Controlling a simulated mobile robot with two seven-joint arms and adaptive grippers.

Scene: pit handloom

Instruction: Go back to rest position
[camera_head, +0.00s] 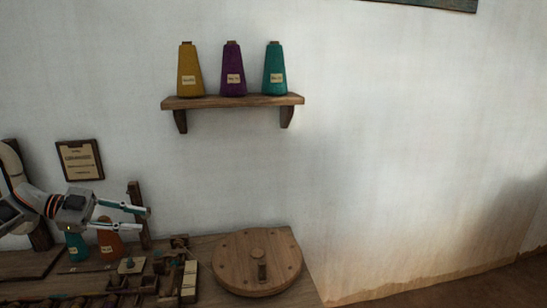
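My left gripper (143,219) comes in from the left edge above the wooden table (207,252). Its two light-coloured fingers point right, with a gap between them and nothing held. It overlaps in the picture an orange cone (110,246) and a teal cone (77,247) standing at the back of the table; I cannot tell how far it is from them. My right gripper is out of view.
A wall shelf (233,101) holds yellow (189,72), purple (232,72) and teal (274,72) cones. A round wooden disc (257,262) with a peg lies at the table's right. Small wooden parts (130,280) crowd the left. The wall area at right is clear.

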